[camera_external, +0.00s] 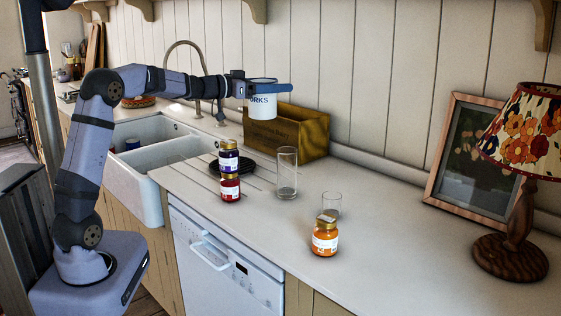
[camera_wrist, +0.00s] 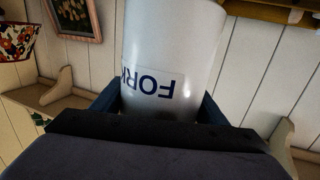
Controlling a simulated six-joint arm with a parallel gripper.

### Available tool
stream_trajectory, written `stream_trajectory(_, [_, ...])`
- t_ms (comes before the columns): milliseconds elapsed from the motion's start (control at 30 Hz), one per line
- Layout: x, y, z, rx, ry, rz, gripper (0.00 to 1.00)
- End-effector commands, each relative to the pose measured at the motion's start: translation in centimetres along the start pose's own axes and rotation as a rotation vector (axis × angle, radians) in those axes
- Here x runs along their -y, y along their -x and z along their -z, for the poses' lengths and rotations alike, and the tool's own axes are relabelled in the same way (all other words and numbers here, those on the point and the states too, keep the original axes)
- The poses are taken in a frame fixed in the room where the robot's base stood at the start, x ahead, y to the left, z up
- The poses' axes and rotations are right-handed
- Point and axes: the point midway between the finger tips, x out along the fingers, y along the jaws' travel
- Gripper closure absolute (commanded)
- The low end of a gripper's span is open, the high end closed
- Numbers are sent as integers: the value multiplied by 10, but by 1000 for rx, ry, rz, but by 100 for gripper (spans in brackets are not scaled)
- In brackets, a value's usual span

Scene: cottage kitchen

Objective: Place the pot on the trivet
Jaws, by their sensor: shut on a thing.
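The pot (camera_external: 263,106) is white, with dark blue lettering, and hangs in the air in front of the wooden box. My gripper (camera_external: 280,89) is shut on the pot near its top. In the wrist view the pot (camera_wrist: 172,45) sits between the two fingers, and its label "FORK" shows upside down. The trivet (camera_external: 248,166) is a dark round piece lying on the counter, below and left of the pot. The stacked jars partly hide the trivet. Nothing is seen standing on its visible part.
A jar with a purple label (camera_external: 229,157) stands on a red jar (camera_external: 230,188) just in front of the trivet. A tall glass (camera_external: 287,174), a short glass (camera_external: 332,204) and an orange jar (camera_external: 325,238) stand to the right. The wooden box (camera_external: 303,130) is behind.

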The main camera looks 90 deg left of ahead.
Motion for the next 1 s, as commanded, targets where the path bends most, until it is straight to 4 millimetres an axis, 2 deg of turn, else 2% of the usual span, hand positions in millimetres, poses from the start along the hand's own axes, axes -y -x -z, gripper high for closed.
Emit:
stream_trajectory(33, [27,0,1,-3,2,44,93])
stream_trajectory(200, [105,8,-2,-5,11,179,93])
stream_trajectory(333, [150,17,-6,-7,16,258,93])
stream_trajectory(500, [190,29,-9,-9,22,330,93])
stream_trajectory(633, [216,38,-12,-11,26,376,93])
stream_trajectory(833, [213,35,-42,-9,29,373,93])
stream_trajectory(1000, [213,33,-78,-7,31,372,93])
